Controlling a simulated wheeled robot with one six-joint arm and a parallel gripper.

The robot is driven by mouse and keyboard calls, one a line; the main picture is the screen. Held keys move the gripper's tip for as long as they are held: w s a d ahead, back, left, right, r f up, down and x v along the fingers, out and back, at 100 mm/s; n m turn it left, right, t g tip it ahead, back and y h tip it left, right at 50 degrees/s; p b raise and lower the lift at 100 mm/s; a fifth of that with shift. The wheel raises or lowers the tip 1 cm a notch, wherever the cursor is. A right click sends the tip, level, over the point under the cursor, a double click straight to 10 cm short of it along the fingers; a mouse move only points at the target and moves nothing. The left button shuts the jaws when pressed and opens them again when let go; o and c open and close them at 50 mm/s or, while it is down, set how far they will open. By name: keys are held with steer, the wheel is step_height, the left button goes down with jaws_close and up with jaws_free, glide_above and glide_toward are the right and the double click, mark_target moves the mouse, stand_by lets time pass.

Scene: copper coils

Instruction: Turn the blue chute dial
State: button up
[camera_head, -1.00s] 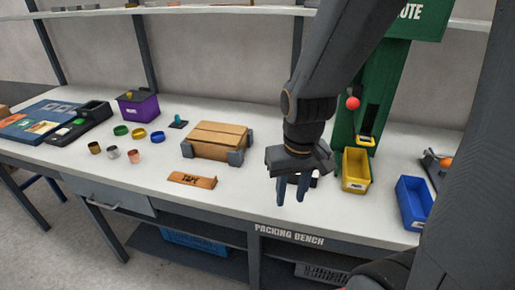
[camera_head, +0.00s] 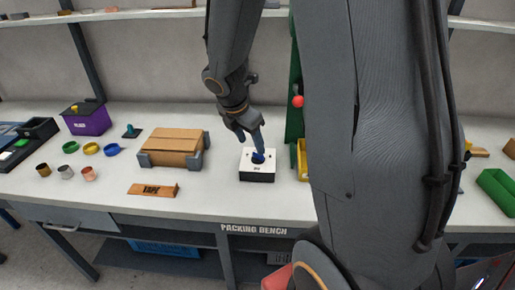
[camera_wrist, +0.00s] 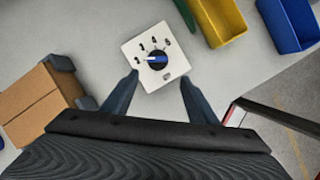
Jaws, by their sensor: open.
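The blue chute dial (camera_head: 257,157) sits on top of a small white-faced box (camera_head: 257,172) on the bench. In the wrist view the dial (camera_wrist: 157,60) is a round dark blue knob with a white pointer line toward the left. Marks curve around its upper side on the white plate (camera_wrist: 150,82). My gripper (camera_head: 250,138) is open and empty, above and just behind the dial in the head view. In the wrist view the fingers (camera_wrist: 160,82) stand apart on either side below the dial, and it lies beyond their tips. Contact is not visible.
A yellow bin (camera_wrist: 216,18) and a blue bin (camera_wrist: 288,22) are to the right. The green chute (camera_head: 294,120) stands behind, partly hidden by my arm.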

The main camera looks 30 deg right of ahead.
mark_target(257, 160)
steer(key=shift+n, duration=0.9)
steer(key=x, duration=0.5)
steer(key=w+d+x, duration=0.1)
steer(key=x, duration=0.2)
steer(key=shift+w+r, duration=0.1)
steer(key=shift+r, duration=0.15)
steer(key=c, duration=1.1)
steer(key=shift+o, duration=0.2)
